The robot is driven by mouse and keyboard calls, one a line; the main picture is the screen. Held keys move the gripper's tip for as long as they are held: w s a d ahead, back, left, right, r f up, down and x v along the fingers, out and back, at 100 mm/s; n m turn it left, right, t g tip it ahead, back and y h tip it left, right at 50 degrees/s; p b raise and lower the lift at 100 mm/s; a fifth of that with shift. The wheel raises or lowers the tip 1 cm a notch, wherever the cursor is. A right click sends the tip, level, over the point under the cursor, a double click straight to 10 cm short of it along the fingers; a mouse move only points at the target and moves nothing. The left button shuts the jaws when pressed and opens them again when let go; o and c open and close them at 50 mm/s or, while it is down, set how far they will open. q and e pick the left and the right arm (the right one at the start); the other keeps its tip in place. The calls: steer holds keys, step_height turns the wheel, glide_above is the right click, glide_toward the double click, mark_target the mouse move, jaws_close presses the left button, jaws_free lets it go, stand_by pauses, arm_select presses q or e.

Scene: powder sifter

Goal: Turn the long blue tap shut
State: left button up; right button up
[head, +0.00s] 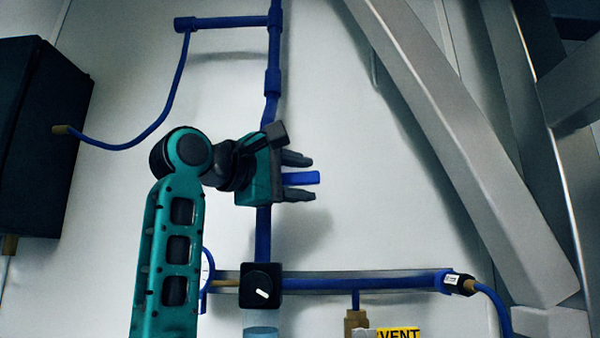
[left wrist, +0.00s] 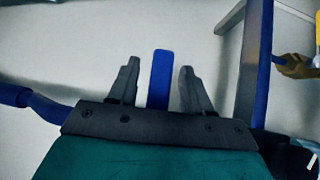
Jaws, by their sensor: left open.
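The long blue tap (head: 302,178) is a flat blue handle on the blue vertical pipe (head: 263,232). In the head view it points right, roughly level, between the fingers of my left gripper (head: 298,178). In the left wrist view the blue tap handle (left wrist: 160,78) stands between the two dark fingers of the left gripper (left wrist: 158,85), with a gap on each side. The left gripper is open and does not visibly touch the handle. The tap's pivot is hidden behind the gripper body. My right gripper is not in view.
A black box with a white-marked knob (head: 263,290) sits below on the pipe. A blue horizontal pipe (head: 400,283) runs right from it. A yellow VENT label (head: 398,333) is at the bottom. Grey metal beams (head: 470,130) stand at right, a dark cabinet (head: 40,130) at left.

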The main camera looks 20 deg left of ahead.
arm_select(q)
steer(key=shift+w+d, duration=0.1)
steer(key=shift+w, duration=0.1)
jaws_close()
stand_by(0.4)
